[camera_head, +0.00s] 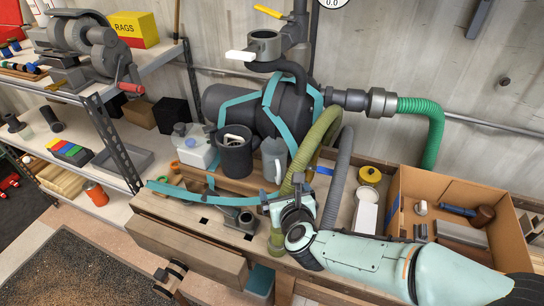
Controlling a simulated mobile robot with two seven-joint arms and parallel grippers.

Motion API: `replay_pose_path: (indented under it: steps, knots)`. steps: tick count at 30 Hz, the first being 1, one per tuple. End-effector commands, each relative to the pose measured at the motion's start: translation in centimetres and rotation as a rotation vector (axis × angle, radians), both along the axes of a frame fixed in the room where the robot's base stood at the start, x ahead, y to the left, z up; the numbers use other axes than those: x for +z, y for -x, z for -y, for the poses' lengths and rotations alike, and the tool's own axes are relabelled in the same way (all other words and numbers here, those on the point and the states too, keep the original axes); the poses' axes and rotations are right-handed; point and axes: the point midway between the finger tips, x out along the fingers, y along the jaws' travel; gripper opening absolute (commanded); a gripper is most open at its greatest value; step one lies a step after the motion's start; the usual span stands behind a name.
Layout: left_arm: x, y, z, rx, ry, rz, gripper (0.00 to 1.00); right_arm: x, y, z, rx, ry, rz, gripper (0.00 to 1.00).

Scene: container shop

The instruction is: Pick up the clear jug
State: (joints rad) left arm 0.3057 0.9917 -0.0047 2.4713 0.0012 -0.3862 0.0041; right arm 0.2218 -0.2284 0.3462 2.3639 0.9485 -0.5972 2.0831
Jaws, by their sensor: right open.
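A greyish, see-through-looking jug (274,160) with a handle on its right side stands upright on the wooden bench, next to a dark grey mug-like container (235,150). I take it for the clear jug. A whitish translucent canister (195,147) stands further left. My right gripper (268,203) is open, in front of and below the jug, apart from it and with nothing visible in it. Its fingers are small and partly hard to make out against the bench and hoses. My left gripper is not in view.
A green hose (317,140) and a grey hose (338,175) run close to the right of the jug. A large dark tank (290,108) stands behind. A cardboard box (480,185) with tools and a yellow-lidded can (370,175) are at right.

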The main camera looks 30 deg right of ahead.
Motion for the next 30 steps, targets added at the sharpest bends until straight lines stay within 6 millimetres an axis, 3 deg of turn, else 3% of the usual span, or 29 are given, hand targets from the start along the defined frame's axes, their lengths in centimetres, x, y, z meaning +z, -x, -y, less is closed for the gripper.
replay_pose_path:
  steps: [4, 13, 22, 30]
  knots:
    - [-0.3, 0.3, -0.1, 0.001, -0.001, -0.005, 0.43, 0.8, -0.3, 0.4, -0.048, -0.064, 0.050, 1.00]
    - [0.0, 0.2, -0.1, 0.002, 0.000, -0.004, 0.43, -1.3, -5.2, 2.1, -0.048, -0.067, 0.049, 1.00]
    - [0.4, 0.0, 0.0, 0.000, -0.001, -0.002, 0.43, -2.2, -7.3, 2.9, -0.047, -0.064, 0.050, 1.00]
    - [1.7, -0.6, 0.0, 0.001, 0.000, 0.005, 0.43, -3.5, -10.6, 4.0, -0.046, -0.065, 0.052, 1.00]
